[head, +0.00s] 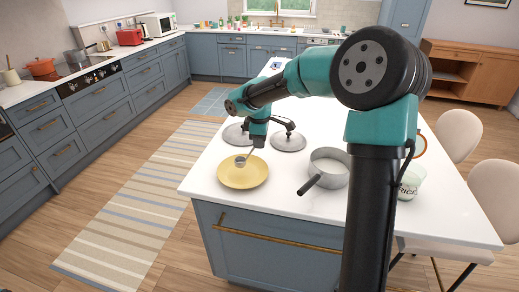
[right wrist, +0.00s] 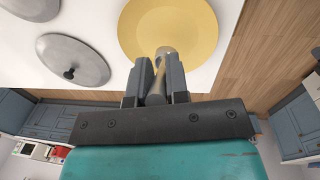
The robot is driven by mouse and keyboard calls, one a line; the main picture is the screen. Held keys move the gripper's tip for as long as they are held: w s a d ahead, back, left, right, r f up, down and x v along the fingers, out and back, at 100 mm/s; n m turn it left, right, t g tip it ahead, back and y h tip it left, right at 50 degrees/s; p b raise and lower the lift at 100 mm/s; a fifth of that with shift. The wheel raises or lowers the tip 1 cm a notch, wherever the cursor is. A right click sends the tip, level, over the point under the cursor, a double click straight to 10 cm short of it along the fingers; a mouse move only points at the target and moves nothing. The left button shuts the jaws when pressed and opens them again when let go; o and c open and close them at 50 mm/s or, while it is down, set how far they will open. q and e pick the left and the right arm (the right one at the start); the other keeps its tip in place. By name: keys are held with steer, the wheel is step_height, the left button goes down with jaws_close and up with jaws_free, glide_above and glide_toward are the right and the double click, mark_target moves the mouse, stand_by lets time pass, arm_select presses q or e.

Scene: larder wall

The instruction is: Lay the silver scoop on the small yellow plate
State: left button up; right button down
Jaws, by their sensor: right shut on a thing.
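The small yellow plate (head: 248,181) lies on the white island top near its front left edge; it also shows at the top of the right wrist view (right wrist: 190,22). The silver scoop (head: 240,161) has its bowl end over the plate. My right gripper (head: 252,150) is above the plate's far edge in the head view. In the right wrist view its two fingers (right wrist: 157,78) are shut on the handle of the scoop (right wrist: 158,84). I cannot tell whether the scoop touches the plate. My left gripper is not in view.
Two grey lids with black knobs, one on the left (head: 236,136) and one on the right (head: 290,143), lie behind the plate. A grey saucepan (head: 329,172) stands right of the plate, its dark handle pointing front left. A pale tub marked RICE (head: 410,181) stands further right, partly hidden.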

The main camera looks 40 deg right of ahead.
steer(key=shift+w+f, duration=0.1)
steer(key=shift+f, duration=1.8)
steer(key=c, duration=1.1)
jaws_free()
step_height(320, 180, up, 12)
steer(key=s, duration=0.1)
steer(key=shift+a, duration=0.3)
